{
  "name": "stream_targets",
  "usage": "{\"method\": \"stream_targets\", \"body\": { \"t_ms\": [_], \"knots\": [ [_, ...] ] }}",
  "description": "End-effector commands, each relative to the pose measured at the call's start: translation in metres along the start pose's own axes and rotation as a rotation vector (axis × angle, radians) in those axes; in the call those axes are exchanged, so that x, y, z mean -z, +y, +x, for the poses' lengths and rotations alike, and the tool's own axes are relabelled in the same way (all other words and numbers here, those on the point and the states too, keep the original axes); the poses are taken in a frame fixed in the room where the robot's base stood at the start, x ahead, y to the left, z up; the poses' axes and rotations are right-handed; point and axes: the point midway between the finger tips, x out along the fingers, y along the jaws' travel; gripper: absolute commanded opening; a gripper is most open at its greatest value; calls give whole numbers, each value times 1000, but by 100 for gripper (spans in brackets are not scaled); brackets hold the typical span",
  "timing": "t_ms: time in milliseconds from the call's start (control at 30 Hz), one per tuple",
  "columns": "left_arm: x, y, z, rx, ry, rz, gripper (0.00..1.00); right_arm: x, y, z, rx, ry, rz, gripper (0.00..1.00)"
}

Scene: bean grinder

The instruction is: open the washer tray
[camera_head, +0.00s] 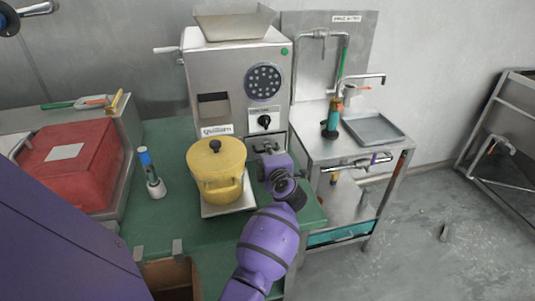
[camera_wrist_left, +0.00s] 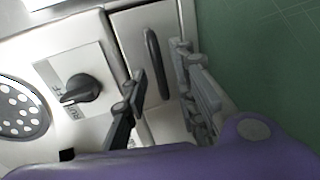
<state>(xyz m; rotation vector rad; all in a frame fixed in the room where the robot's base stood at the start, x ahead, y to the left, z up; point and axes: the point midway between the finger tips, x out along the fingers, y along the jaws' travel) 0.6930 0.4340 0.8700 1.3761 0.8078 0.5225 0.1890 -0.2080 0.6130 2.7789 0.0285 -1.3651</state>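A steel grinder (camera_head: 220,75) stands at the back of the green table. In the left wrist view, a narrow metal front (camera_wrist_left: 131,30) with a dark upright bar handle (camera_wrist_left: 156,65) sits beside the knob panel; it may be the washer tray, and it looks closed. My left gripper (camera_head: 268,147) is low at the grinder's front, below the knob, and hides that area in the head view. In the left wrist view, its two fingers (camera_wrist_left: 160,95) are apart, one to each side of the handle's lower end. I cannot tell whether they touch it. My right gripper is out of view.
A yellow lidded pot (camera_head: 217,178) stands on a plate (camera_head: 228,207) just left of my left gripper. A blue-topped bottle (camera_head: 149,172) and red case (camera_head: 71,163) are further left. A steel sink stand (camera_head: 345,150) is close on the right, with grey floor (camera_head: 450,225) beyond.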

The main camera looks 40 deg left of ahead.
Motion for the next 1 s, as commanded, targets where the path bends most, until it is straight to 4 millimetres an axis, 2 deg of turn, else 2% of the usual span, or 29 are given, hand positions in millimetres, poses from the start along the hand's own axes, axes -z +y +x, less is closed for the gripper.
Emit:
{"method": "stream_targets", "body": {
  "t_ms": [267, 467, 833, 1000],
  "knots": [
    [0, 0, 1, 0, -1, -1, 25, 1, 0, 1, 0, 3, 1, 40],
    [0, 0, 1, -1, -1, -1, 0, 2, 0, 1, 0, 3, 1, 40],
    [0, 1, 1, -2, -1, -1, 0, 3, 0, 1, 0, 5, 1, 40],
    [0, 1, -8, -2, -2, -3, 0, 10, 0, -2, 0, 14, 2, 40]
  ]
}}
